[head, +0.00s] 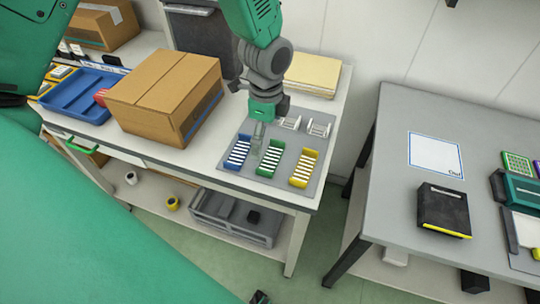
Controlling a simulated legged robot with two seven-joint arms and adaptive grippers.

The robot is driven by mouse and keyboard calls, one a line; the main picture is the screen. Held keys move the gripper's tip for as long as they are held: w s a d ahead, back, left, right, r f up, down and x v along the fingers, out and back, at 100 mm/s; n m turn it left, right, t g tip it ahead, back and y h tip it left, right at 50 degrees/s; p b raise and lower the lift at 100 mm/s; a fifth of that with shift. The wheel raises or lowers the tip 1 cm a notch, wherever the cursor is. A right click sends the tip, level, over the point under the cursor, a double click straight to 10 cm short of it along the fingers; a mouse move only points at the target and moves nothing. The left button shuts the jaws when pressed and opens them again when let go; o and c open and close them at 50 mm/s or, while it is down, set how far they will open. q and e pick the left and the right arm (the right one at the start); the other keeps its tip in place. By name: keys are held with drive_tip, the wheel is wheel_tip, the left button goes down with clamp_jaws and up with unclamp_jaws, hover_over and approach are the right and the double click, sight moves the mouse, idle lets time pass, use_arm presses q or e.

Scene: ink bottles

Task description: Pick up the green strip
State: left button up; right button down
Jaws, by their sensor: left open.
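The green strip (270,160) lies on a grey mat (286,178) on the white table, between a blue strip (238,152) and a yellow strip (303,168). Its rack-like body shows white bars. My left gripper (257,146) points down from above, over the upper left part of the green strip, and partly hides it. It is open and holds nothing that I can see. I cannot tell how far its fingertips are above the strip. My right gripper is not in view.
Two white racks (318,128) stand behind the strips. A cardboard box (165,95) and a blue tray (78,95) are to the left. A stack of cream sheets (310,74) lies behind. A grey table (390,165) stands to the right, across a gap.

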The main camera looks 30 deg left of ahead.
sight(273, 160)
use_arm(q)
drive_tip(key=f, duration=0.1)
drive_tip(key=d+f, duration=0.1)
drive_tip(key=f, duration=0.1)
drive_tip(key=shift+w+d+f, duration=0.15)
drive_tip(key=shift+w+d, duration=0.05)
drive_tip(key=shift+d, duration=0.05)
drive_tip(key=f, duration=0.3)
drive_tip(key=shift+a+f, duration=0.4)
drive_tip(key=shift+w+a+f, duration=0.1)
drive_tip(key=shift+a+f, duration=0.1)
drive_tip(key=shift+f, duration=0.25)
drive_tip(key=shift+d+r, duration=0.1)
drive_tip(key=shift+d, duration=0.15)
drive_tip(key=shift+d+r, duration=0.1)
drive_tip(key=shift+d, duration=0.05)
drive_tip(key=c, duration=0.5)
drive_tip(key=shift+o, duration=0.2)
drive_tip(key=shift+d, duration=0.2)
